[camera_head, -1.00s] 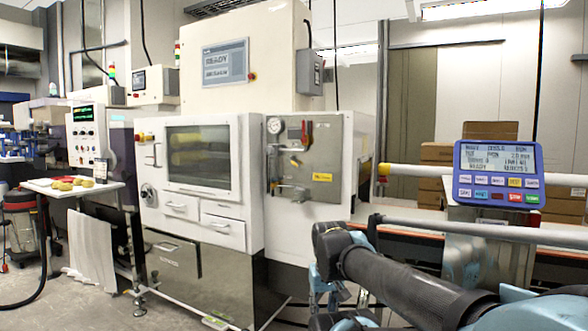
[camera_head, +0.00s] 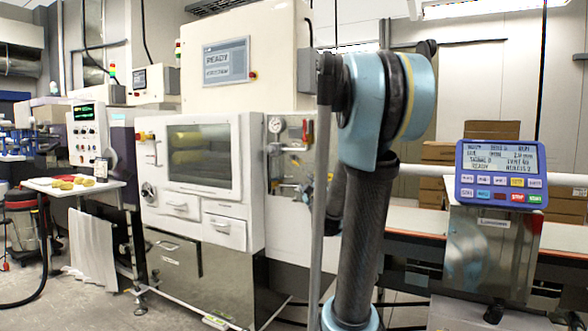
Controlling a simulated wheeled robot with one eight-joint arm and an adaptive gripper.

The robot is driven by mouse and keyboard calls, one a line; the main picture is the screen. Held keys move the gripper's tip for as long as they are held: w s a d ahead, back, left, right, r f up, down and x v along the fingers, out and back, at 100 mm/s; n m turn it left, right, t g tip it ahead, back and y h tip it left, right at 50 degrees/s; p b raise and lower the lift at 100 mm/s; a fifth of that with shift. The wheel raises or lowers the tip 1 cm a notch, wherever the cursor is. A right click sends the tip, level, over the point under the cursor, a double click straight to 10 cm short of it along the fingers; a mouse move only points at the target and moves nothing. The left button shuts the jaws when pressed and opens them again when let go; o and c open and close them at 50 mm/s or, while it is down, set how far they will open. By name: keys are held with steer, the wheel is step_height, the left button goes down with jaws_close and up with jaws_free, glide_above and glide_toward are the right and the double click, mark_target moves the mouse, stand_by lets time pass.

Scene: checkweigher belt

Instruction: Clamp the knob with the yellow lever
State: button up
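The grey valve panel on the cream machine carries a round gauge (camera_head: 275,125), a red lever (camera_head: 307,131) and metal pipe fittings (camera_head: 285,178). A small yellow part (camera_head: 296,160), which may be the yellow lever, shows among the fittings. It is too small to make out its knob. My raised arm stands in front of the panel's right part and hides some of it. My gripper cannot be made out in this view, so its distance from the lever cannot be told.
The machine has a windowed door (camera_head: 203,158) and drawers (camera_head: 225,232) left of the panel. A blue keypad display (camera_head: 500,175) stands on a metal box at right by the conveyor (camera_head: 430,222). Cardboard boxes (camera_head: 437,152) are behind. Floor at the lower left is open.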

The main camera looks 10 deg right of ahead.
steer(key=w+a+r+n+t+y, duration=0.1)
steer(key=r+n, duration=0.1)
glide_toward(293, 161)
steer(key=w, duration=0.8)
steer(key=shift+w+d+r, duration=0.25)
steer(key=shift+d, duration=0.05)
